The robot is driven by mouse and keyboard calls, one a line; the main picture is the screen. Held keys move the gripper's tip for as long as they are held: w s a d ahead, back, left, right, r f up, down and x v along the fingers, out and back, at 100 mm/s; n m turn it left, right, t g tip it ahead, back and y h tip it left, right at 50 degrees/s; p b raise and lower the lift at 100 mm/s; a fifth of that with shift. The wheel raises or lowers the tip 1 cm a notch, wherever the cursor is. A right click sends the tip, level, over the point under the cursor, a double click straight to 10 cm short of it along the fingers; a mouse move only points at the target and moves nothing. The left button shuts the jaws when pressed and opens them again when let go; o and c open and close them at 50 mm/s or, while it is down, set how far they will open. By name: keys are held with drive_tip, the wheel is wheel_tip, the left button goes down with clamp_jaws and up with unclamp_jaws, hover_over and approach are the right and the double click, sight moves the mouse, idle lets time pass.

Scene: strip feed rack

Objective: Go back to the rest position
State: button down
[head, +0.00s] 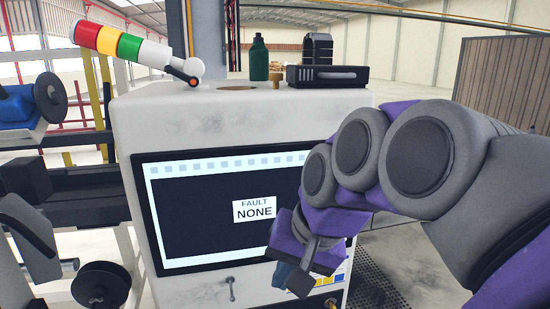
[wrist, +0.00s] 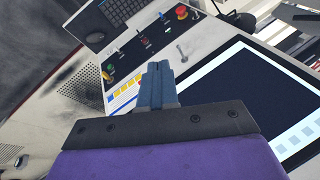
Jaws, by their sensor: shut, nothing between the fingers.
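My gripper (head: 287,276) hangs in front of the machine's lower right front in the head view, with my purple and grey arm reaching in from the right. In the wrist view its blue fingers (wrist: 155,86) are together with nothing between them. The white machine cabinet (head: 250,115) stands straight ahead. Its dark screen (head: 190,215) reads "FAULT NONE"; my arm hides the screen's right part. The screen also shows at the right of the wrist view (wrist: 250,90).
A signal light (head: 120,45) with red, yellow, green and white bands leans over the cabinet top. A green bottle (head: 259,58) and a black tray (head: 327,76) are there too. The wrist view shows a control panel with a red button (wrist: 182,12). Reels and black machinery (head: 85,195) fill the left.

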drive_tip(key=s+d+f+g+h+b, duration=0.1)
drive_tip(key=s+d+f+b, duration=0.2)
drive_tip(key=s+f, duration=0.3)
drive_tip(key=s+d+f+n+g+h+b, duration=0.1)
drive_tip(key=s+d+f+b, duration=0.3)
drive_tip(key=f, duration=1.2)
drive_tip(key=s+d+f+g+h+b, duration=0.1)
drive_tip(key=s+d+f+g+b, duration=0.1)
drive_tip(key=s+d+f, duration=0.3)
drive_tip(key=s+f+b, duration=0.1)
drive_tip(key=s+f, duration=0.3)
drive_tip(key=f, duration=0.3)
drive_tip(key=shift+s+d+h+b, duration=0.25)
drive_tip(key=shift+s+h+b, duration=0.1)
drive_tip(key=shift+s+h, duration=0.05)
